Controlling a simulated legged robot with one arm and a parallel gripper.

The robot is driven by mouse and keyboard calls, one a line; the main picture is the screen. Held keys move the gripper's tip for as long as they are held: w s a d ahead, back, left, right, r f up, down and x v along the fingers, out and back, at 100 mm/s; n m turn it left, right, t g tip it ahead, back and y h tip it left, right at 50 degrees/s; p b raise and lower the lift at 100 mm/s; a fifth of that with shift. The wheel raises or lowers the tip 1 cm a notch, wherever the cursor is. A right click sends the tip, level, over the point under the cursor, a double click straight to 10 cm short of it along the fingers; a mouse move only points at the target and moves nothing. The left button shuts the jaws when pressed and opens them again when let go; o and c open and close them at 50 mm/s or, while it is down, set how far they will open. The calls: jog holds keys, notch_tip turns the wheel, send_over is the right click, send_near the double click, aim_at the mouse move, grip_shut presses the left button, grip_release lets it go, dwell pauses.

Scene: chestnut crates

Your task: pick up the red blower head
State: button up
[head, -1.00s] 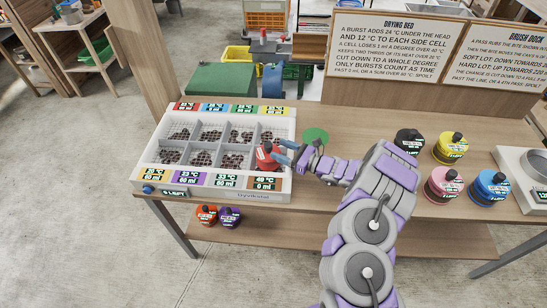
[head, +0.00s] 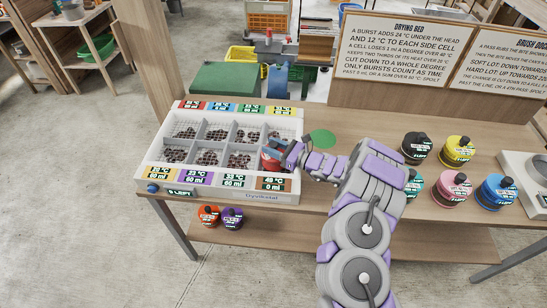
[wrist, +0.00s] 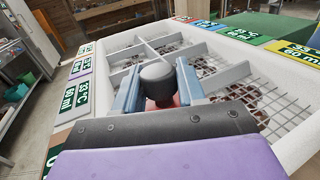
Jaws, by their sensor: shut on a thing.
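The red blower head (head: 271,160) sits at the front right cell of the white drying bed (head: 240,197). In the wrist view its black knob (wrist: 157,80) stands between the two blue fingers, with a little red showing below. My gripper (head: 279,155) is shut on the red blower head, coming in from the right. In the wrist view my gripper (wrist: 157,88) hides most of the head's red body. I cannot tell whether the head touches the mesh. The bed's other cells hold brown chestnuts on wire mesh.
Black (head: 415,146), yellow (head: 457,150), pink (head: 447,188), blue (head: 494,190) and teal (head: 413,183) heads stand right of my arm. Orange (head: 208,215) and purple (head: 231,217) ones are on the lower shelf. A green disc (head: 322,138) lies on the bench behind my gripper.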

jog(key=shift+d, duration=0.1)
jog(key=shift+c, duration=0.7)
jog(key=shift+d, duration=0.35)
jog(key=shift+c, duration=0.8)
jog(key=shift+d+r, duration=0.1)
jog(key=shift+d, duration=0.75)
grip_shut()
jog(key=shift+a, duration=0.1)
